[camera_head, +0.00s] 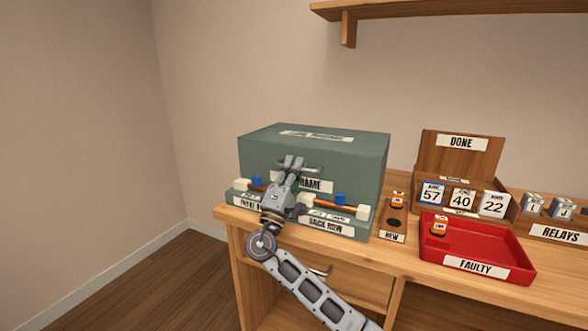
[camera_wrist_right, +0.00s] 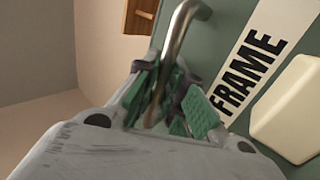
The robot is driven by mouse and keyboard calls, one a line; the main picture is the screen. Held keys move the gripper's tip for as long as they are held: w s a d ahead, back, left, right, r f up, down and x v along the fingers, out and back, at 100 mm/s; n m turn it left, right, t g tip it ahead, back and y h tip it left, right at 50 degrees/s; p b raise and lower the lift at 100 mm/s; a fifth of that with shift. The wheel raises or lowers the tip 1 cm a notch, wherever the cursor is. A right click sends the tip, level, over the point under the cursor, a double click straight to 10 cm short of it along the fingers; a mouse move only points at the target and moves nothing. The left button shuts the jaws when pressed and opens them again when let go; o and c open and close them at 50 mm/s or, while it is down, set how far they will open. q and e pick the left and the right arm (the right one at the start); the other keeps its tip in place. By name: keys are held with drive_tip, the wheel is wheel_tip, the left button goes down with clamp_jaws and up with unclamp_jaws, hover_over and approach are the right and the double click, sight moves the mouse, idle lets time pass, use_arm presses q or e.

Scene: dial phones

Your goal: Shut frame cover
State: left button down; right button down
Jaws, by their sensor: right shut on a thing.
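The frame cover (camera_head: 350,155) is a large green box-shaped lid at the left of the desk, with a FRAME label on its front face. It sits over a low green base (camera_head: 345,228) with FRONT ROW and BACK ROW labels. Whether a gap is left between them I cannot tell. My right gripper (camera_head: 292,165) is at the cover's front and shut on its metal bar handle. In the right wrist view the fingers (camera_wrist_right: 165,97) close around the handle (camera_wrist_right: 181,28), beside the FRAME label. My left gripper is not in view.
Wooden-handled tools with pale ends (camera_head: 345,206) lie on the base's front ledge. To the right are the NEW holder (camera_head: 393,237), red FAULTY tray (camera_head: 490,245), DONE box (camera_head: 461,158) and RELAYS box (camera_head: 560,236). A shelf (camera_head: 450,8) hangs above.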

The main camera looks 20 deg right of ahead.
drive_tip(key=shift+a+f, duration=0.25)
drive_tip(key=shift+f, duration=0.3)
drive_tip(key=c, duration=1.8)
unclamp_jaws()
drive_tip(key=shift+c, duration=0.2)
drive_tip(key=shift+o, duration=0.4)
drive_tip(key=shift+r, duration=0.1)
drive_tip(key=shift+s, duration=0.1)
drive_tip(key=v, duration=1.2)
